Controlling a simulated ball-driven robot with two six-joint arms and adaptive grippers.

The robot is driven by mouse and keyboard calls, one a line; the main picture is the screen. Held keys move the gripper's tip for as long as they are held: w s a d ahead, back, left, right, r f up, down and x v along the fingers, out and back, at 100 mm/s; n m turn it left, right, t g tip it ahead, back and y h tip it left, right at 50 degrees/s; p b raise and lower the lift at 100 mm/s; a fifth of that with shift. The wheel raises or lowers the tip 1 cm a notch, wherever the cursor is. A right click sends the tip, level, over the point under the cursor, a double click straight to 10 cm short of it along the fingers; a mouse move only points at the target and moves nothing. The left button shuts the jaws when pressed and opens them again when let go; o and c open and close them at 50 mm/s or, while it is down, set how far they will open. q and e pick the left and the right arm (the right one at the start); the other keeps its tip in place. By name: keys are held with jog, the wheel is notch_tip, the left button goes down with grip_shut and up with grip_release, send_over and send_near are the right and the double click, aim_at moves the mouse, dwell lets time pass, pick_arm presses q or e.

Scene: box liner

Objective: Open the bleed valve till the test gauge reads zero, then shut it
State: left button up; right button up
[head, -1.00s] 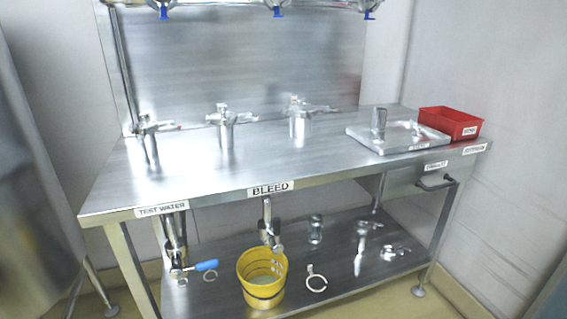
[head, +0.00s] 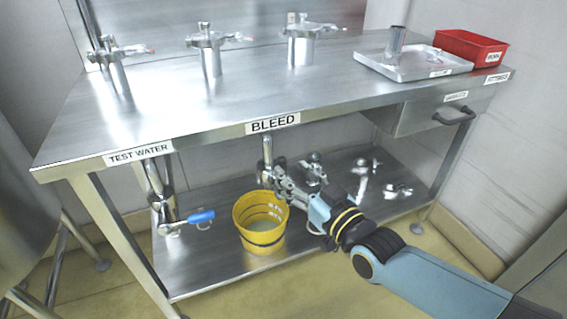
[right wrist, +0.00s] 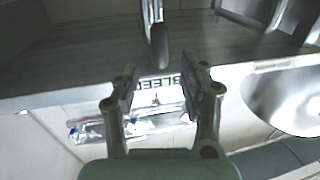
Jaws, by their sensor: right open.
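The bleed valve (head: 267,150) hangs on a metal pipe under the table edge, below the BLEED label (head: 273,123). Its lower part is partly hidden by my right gripper (head: 280,180), which reaches in from the right beside it. In the right wrist view my right gripper (right wrist: 162,92) is open, with nothing between its fingers. A metal piece with a dark rounded end (right wrist: 158,45) lies just beyond the fingertips, seemingly part of the valve. A yellow bucket (head: 260,236) with liquid in it stands below. I cannot make out a test gauge dial. My left gripper is not in view.
The blue-handled TEST WATER valve (head: 200,217) is left of the bucket. Loose metal fittings (head: 366,178) lie on the lower shelf (head: 205,265). Above, the steel table (head: 150,125) carries several clamped fittings, a metal tray (head: 412,66) and a red bin (head: 470,48).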

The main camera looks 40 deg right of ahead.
aim_at(285, 166)
jog(key=w, duration=0.4)
jog(key=shift+w, duration=0.1)
jog(key=shift+w+b, duration=0.3)
jog(key=shift+w, duration=0.15)
jog(key=shift+c, duration=1.4)
grip_shut()
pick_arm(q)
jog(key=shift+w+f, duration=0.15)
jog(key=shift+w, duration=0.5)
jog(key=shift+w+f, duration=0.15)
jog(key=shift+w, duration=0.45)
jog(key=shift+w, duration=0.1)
pick_arm(e)
jog(key=shift+f, duration=0.15)
